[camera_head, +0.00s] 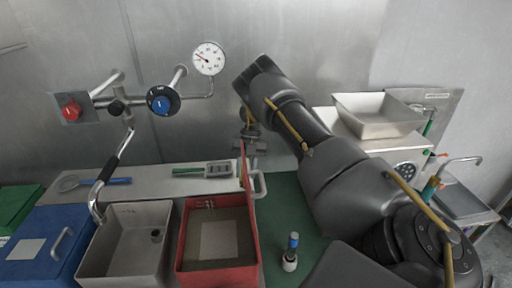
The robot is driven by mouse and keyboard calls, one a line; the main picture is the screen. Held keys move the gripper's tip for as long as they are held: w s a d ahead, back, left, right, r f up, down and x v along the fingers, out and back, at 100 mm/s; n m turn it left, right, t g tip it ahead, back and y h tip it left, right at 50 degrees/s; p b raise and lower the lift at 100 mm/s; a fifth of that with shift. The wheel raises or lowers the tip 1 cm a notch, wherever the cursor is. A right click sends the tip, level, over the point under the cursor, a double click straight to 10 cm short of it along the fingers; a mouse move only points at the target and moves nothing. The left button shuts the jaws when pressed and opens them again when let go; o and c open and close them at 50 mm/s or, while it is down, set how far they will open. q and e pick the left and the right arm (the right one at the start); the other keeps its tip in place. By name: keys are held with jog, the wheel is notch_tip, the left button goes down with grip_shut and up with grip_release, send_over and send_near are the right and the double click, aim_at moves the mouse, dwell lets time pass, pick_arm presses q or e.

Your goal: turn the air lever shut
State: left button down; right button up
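I cannot tell for certain which fitting is the air lever. A small brass-coloured and grey metal fitting (249,135) shows on the wall side, partly behind my arm. On the left wall pipes are a red knob (70,109) and a blue knob (162,100), with a round dial gauge (209,58) above right. My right arm reaches from the lower right up to the left and ends close to that fitting. Its fingertips are not clearly visible, and contact cannot be judged. My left gripper is not in view.
A grey sink (128,240), a red-rimmed bin (219,264) and a blue lidded box (42,245) stand at front left. A white tray (379,115) sits on a machine at right.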

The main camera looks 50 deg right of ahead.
jog(key=shift+s+a+f, duration=0.15)
jog(key=shift+a+f, duration=0.05)
jog(key=shift+f, duration=0.15)
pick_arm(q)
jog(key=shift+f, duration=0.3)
pick_arm(e)
jog(key=shift+w, duration=0.2)
jog(key=shift+c, duration=0.2)
jog(key=shift+s, duration=0.1)
grip_shut()
